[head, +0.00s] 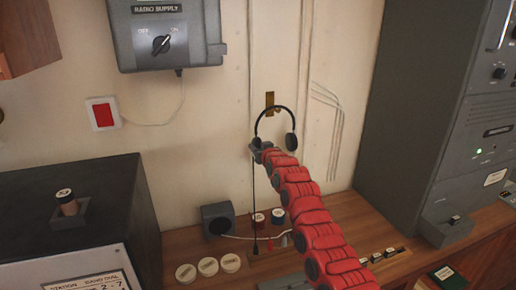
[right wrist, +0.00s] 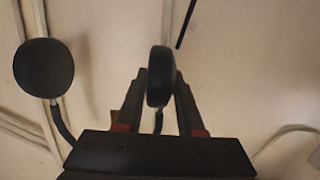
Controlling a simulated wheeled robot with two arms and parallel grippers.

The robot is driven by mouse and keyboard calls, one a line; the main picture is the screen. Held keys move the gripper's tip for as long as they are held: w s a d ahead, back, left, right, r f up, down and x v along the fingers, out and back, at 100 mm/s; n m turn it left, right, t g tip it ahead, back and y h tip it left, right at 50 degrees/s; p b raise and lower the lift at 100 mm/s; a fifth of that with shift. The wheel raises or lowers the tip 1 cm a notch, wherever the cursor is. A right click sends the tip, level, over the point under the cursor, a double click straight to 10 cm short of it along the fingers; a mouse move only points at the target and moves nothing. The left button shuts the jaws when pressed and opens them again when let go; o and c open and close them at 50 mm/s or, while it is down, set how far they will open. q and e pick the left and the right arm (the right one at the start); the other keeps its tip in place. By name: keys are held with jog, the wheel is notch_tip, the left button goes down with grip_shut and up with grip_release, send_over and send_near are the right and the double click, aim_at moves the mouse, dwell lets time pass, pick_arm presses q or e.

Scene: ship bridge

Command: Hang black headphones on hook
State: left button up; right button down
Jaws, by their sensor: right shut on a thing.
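The black headphones (head: 277,107) are upright against the cream wall, headband at the top. My right gripper (head: 261,148) is shut on their left ear cup; in the right wrist view the cup (right wrist: 160,76) sits between the two fingers (right wrist: 158,95). The other ear cup (right wrist: 43,67) hangs free there. The brass hook (head: 270,98) is on the wall, and the headband's arc passes in front of its lower part. I cannot tell whether the band touches or rests on it. A black cable (head: 254,205) hangs from the held cup. My left gripper is not in view.
A wooden desk below holds a small grey speaker box (head: 217,219), several round white caps (head: 208,267) and red and blue pots (head: 277,215). A tall grey radio cabinet (head: 410,110) stands right. The radio supply box (head: 165,35) is upper left. Wall around the hook is mostly clear.

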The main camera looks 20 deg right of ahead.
jog(key=shift+c, duration=2.2)
grip_release()
jog(key=shift+s, duration=0.2)
jog(key=shift+s+b, duration=0.2)
jog(key=shift+b, duration=0.2)
jog(key=shift+s+b, duration=0.55)
jog(key=shift+s, duration=0.1)
jog(key=s+r+b, duration=0.3)
jog(key=s+b, duration=0.3)
jog(key=s, duration=0.9)
jog(key=shift+d, duration=0.3)
